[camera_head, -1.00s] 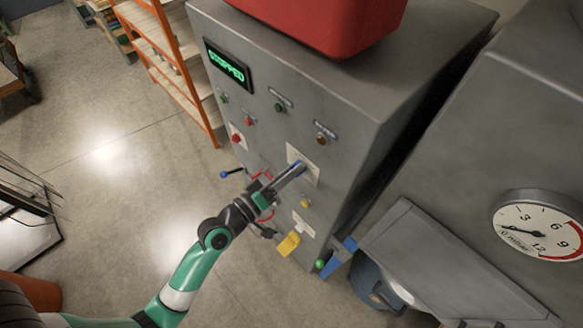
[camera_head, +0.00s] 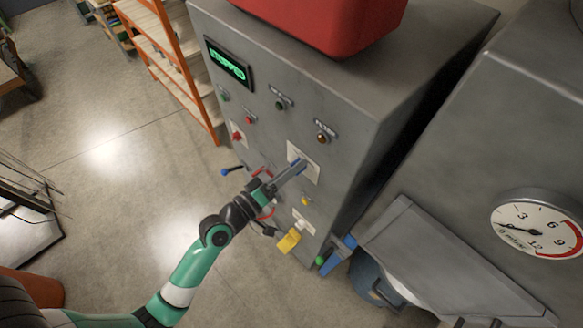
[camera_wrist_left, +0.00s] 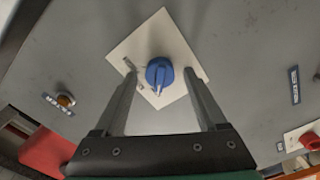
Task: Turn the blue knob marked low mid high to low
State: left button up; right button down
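The blue knob (camera_wrist_left: 159,72) sits on a pale square plate (camera_wrist_left: 182,42) on the grey cabinet front. Its white pointer line points toward the bottom of the left wrist view. Marks on the plate are too small to read. My left gripper (camera_wrist_left: 160,80) is open, with one finger on each side of the knob and visible gaps to it. In the head view my left gripper (camera_head: 297,166) reaches the plate (camera_head: 310,172) and mostly hides the knob. My right gripper is not in view.
An amber lamp (camera_head: 322,138), green and red buttons and a yellow handle (camera_head: 289,240) surround the plate. A display reading STOPPED (camera_head: 227,64) is above left. A pressure gauge (camera_head: 538,226) is at right. A blue-tipped lever (camera_head: 229,171) sticks out at left.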

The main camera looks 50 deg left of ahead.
pick_arm(q)
jog(key=s+b, duration=0.4)
jog(key=s, duration=0.7)
jog(key=shift+s+d, duration=0.25)
jog(key=shift+s, duration=0.05)
